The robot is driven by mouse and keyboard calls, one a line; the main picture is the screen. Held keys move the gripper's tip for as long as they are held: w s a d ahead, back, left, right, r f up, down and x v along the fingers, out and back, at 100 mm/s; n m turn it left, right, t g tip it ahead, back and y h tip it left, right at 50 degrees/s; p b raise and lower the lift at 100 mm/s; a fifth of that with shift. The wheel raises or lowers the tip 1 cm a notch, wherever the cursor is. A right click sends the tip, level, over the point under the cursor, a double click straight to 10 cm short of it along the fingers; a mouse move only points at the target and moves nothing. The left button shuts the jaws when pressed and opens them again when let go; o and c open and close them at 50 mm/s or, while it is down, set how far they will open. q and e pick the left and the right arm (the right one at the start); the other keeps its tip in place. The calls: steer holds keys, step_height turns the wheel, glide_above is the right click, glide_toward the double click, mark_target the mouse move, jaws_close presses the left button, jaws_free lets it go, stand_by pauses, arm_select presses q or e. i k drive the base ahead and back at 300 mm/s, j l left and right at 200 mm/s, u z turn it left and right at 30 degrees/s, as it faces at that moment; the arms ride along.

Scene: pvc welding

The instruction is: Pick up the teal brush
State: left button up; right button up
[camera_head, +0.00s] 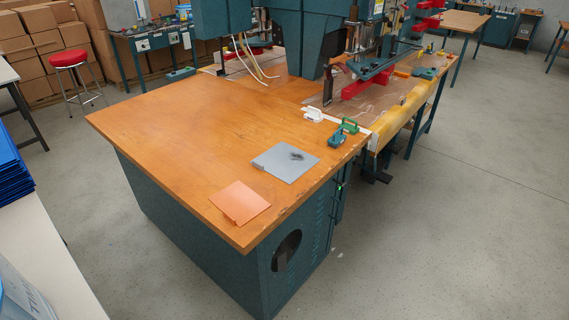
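A small teal object (337,136) lies on the wooden worktop (190,120) near its right edge; it may be the teal brush, but it is too small to tell. A longer teal item (180,74) lies at the worktop's far left edge, and its kind is also unclear. Neither of my grippers is in view.
Beside the small teal object are a green-handled item (349,126) and a white item (313,115). A grey sheet with a dark patch (283,165) and an orange sheet (239,203) lie nearer. The teal machine (298,40) stands behind. Open floor (460,220) lies to the right.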

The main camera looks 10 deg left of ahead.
mark_target(337, 139)
steer(key=i+l+u, duration=0.1)
steer(key=u, duration=0.65)
steer(key=i+l+u, duration=0.15)
steer(key=l+u, duration=0.35)
steer(key=l, duration=0.15)
steer(key=l+u, duration=0.45)
steer(key=l, duration=0.2)
